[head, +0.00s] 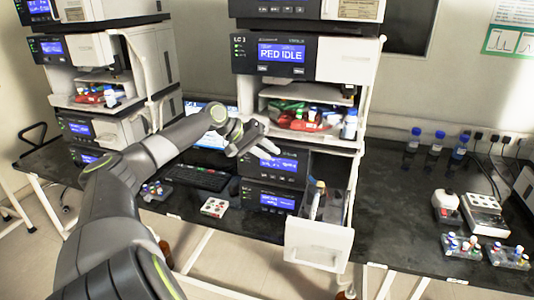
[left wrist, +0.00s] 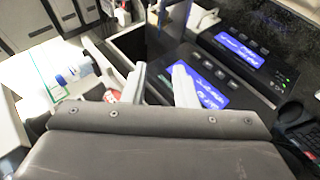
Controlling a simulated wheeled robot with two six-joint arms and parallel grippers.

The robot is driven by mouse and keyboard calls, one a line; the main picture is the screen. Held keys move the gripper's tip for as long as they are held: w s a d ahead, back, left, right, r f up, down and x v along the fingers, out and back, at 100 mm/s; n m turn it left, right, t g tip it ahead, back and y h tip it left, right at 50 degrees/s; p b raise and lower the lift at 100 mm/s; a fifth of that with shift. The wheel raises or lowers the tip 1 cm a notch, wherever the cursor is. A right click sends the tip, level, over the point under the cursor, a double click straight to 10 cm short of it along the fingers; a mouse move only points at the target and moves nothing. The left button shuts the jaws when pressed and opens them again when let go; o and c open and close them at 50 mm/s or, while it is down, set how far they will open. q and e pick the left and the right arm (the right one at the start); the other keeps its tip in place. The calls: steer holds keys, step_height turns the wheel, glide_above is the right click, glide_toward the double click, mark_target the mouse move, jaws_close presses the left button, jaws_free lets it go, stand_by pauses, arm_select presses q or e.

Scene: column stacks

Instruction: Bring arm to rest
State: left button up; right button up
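My left arm (head: 135,175) reaches in from the lower left of the head view, up and across the bench. My left gripper (head: 262,148) is in front of the middle column stack, above its lower dark units. In the left wrist view, the two light fingers of the left gripper (left wrist: 160,75) stand apart with nothing between them, so it is open and empty. The middle stack's display (head: 282,53) reads "RED IDLE". My right arm and gripper are not in view.
A white-fronted drawer (head: 318,245) stands pulled out below the gripper, with items inside. A keyboard (head: 197,177) and a small white tray (head: 214,207) lie left of it. Blue-capped bottles (head: 436,140) and vial racks (head: 508,256) stand on the right bench, which has clear room.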

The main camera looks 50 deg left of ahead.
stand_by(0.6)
arm_select(q)
steer(key=s+a+f+n+g+y, duration=0.1)
steer(key=s+a+f+y, duration=0.15)
steer(key=f, duration=1.05)
steer(key=s+a+f+y, duration=0.2)
steer(key=s+a+f, duration=0.1)
steer(key=f, duration=1)
steer(key=s+d+f+g+y+b, duration=0.1)
steer(key=s+f, duration=0.4)
steer(key=f, duration=0.3)
steer(key=s+d+f+g+y+b, duration=0.1)
steer(key=s+f, duration=0.3)
steer(key=f, duration=0.5)
steer(key=s+d+f+m+g, duration=0.2)
steer(key=s+d+f+m, duration=0.1)
steer(key=s+d+f, duration=0.8)
steer(key=s+d+f+m+g, duration=0.25)
steer(key=s+d+f, duration=0.55)
steer(key=s+f, duration=0.4)
steer(key=s+d+f+m, duration=0.1)
steer(key=s+d+m, duration=0.2)
steer(key=s+d, duration=0.5)
steer(key=d, duration=0.2)
steer(key=shift+s+d+f+h+b, duration=0.3)
steer(key=shift+d+f+h+b, duration=0.05)
steer(key=shift+f+b, duration=0.05)
